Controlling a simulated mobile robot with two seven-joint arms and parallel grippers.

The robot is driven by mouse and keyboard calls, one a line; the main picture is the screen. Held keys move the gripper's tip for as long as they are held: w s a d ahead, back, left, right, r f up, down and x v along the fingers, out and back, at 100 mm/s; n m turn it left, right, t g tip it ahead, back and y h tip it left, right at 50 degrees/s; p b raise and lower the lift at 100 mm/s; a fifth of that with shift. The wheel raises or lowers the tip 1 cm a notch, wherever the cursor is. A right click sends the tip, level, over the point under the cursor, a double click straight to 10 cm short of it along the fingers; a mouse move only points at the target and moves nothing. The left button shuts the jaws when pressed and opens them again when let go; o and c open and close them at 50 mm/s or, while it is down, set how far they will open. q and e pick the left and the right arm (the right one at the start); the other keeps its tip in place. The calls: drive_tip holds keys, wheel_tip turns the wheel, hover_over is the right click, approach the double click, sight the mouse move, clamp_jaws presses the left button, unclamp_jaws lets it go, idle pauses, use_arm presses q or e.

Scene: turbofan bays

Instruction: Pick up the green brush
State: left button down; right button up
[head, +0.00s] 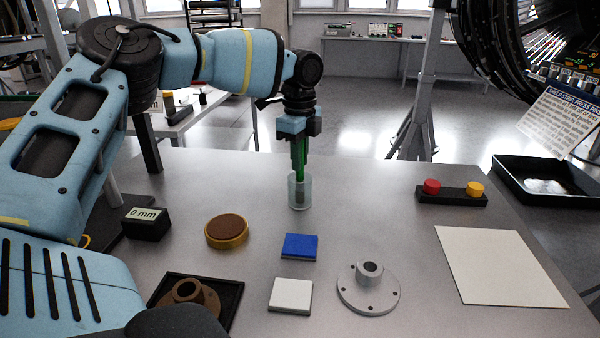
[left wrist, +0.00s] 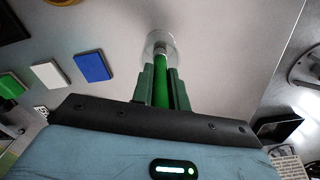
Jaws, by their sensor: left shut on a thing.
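The green brush (head: 303,165) stands upright at the far middle of the grey table, its lower end inside a clear cup (head: 299,192). My left gripper (head: 299,150) points down from above and is shut on the brush's green handle. In the left wrist view the green handle (left wrist: 172,84) lies between the two fingers (left wrist: 168,88), with the cup (left wrist: 158,44) around its far end. Whether the brush's lower end touches the cup's bottom cannot be told. My right gripper does not show.
On the grey table (head: 400,240) are a brown round pad (head: 227,231), a blue block (head: 300,246), a white block (head: 290,295), a metal flange (head: 368,288) and a red-and-yellow button box (head: 452,194). A white sheet (head: 495,265) lies at right. Table space right of the cup is clear.

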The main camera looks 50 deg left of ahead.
use_arm(q)
wheel_tip(320, 180, up, 10)
idle(0.6)
idle(0.4)
